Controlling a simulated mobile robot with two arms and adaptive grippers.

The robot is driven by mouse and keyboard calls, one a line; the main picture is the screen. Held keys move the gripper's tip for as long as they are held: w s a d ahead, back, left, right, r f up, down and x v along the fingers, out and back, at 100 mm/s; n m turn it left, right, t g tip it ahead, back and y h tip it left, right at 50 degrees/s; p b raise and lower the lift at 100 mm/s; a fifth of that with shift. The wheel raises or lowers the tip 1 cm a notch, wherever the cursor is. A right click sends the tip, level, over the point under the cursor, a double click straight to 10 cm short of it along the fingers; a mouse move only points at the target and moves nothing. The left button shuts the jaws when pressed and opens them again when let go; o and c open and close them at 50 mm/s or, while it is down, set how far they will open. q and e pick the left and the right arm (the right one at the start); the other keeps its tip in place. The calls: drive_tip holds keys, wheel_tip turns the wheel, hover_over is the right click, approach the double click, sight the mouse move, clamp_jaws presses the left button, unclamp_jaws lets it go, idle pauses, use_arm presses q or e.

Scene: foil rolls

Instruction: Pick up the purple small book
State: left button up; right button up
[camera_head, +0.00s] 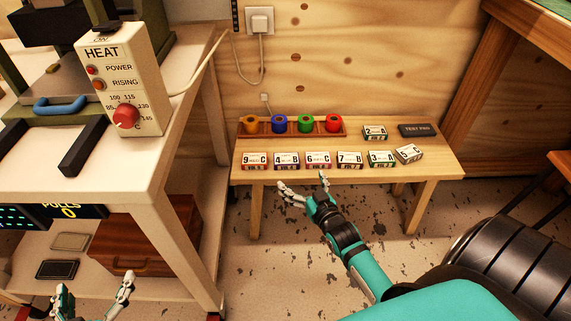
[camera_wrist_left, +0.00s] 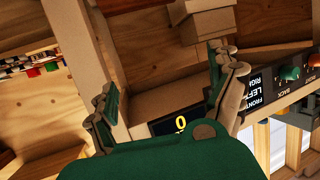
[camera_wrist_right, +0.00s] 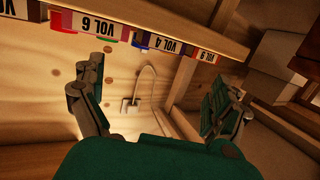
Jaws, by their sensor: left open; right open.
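Small book-like boxes with white labels stand in a row along the front of the low wooden bench (camera_head: 445,165). My left gripper (camera_head: 95,294) is open and empty at the lower left, beside the white table.
Box 4 (camera_head: 286,160) and box 7 (camera_head: 349,160) flank box 6 closely. Behind stands a wooden rack (camera_head: 292,134) with coloured rolls. A dark block (camera_head: 419,130) lies at the right back. The white table (camera_head: 185,110) with the heat unit (camera_head: 122,78) borders the bench's left.

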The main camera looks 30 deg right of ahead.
sight(288, 162)
drive_tip(key=b+x, duration=0.1)
drive_tip(key=x, duration=0.4)
drive_tip(key=shift+w+b, duration=0.25)
drive_tip(key=shift+b, duration=0.05)
drive_tip(key=b+x, duration=0.1)
drive_tip(key=x, duration=0.1)
drive_tip(key=b+x, duration=0.1)
drive_tip(key=x, duration=0.1)
drive_tip(key=shift+w+d+f, duration=0.2)
drive_tip(key=shift+w+d, duration=0.1)
use_arm(q)
drive_tip(key=s+d+r+t+h, duration=0.1)
drive_tip(key=r+t+h, duration=0.1)
drive_tip(key=r+t, duration=0.4)
drive_tip(key=s+r+t+h, duration=0.2)
drive_tip(key=r+t, duration=0.3)
drive_tip(key=r, duration=0.6)
drive_tip(key=shift+d+r+t, duration=0.15)
drive_tip(key=shift+d+t, duration=0.25)
use_arm(e)
drive_tip(key=shift+w, duration=0.15)
drive_tip(key=c, duration=1.1)
